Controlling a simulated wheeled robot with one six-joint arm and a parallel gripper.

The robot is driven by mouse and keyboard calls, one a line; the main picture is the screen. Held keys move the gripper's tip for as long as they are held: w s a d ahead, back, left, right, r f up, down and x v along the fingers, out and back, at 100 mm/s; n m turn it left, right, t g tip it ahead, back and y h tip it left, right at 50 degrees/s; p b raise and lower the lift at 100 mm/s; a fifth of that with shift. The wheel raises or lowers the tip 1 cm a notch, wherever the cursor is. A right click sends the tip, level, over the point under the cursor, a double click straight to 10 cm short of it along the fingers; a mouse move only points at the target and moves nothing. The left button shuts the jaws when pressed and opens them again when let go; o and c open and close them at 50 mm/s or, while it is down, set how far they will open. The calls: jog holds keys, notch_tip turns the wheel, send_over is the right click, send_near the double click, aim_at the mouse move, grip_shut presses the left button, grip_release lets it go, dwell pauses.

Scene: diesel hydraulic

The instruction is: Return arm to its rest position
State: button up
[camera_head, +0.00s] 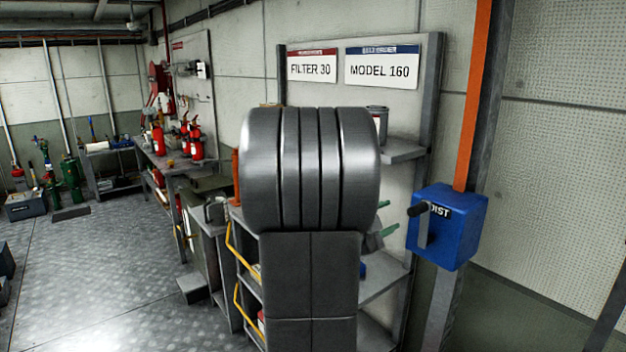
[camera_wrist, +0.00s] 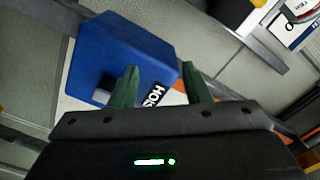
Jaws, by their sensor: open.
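My gripper (camera_wrist: 161,68) is open, its two green fingers apart with nothing between them. The fingertips of my gripper (camera_head: 391,217) also show in the head view, just right of my large grey arm link, which hides the rest of the gripper. They point towards the blue hoist box (camera_head: 462,228) and stay apart from its handle (camera_head: 421,211). The blue box also shows in the wrist view (camera_wrist: 115,48), tilted, behind the fingers, with its label partly covered by a finger.
A metal shelf (camera_head: 395,275) stands behind my arm, under the signs "FILTER 30" (camera_head: 312,67) and "MODEL 160" (camera_head: 382,68). An orange post (camera_head: 474,95) rises above the hoist box. A workbench with red extinguishers (camera_head: 196,143) stands further back. The floor (camera_head: 110,270) at left is largely clear.

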jog(key=shift+w+a+f+n+p, duration=0.1)
jog(key=shift+w+f+n+p, duration=0.05)
jog(key=shift+f+n+p, duration=0.4)
jog(key=shift+w+a+f+n+p, duration=0.2)
jog(key=shift+f+n, duration=0.3)
jog(key=shift+n, duration=0.3)
jog(key=shift+w+a+f+n+p, duration=0.1)
jog(key=shift+f+n+p, duration=0.35)
jog(key=shift+n, duration=0.2)
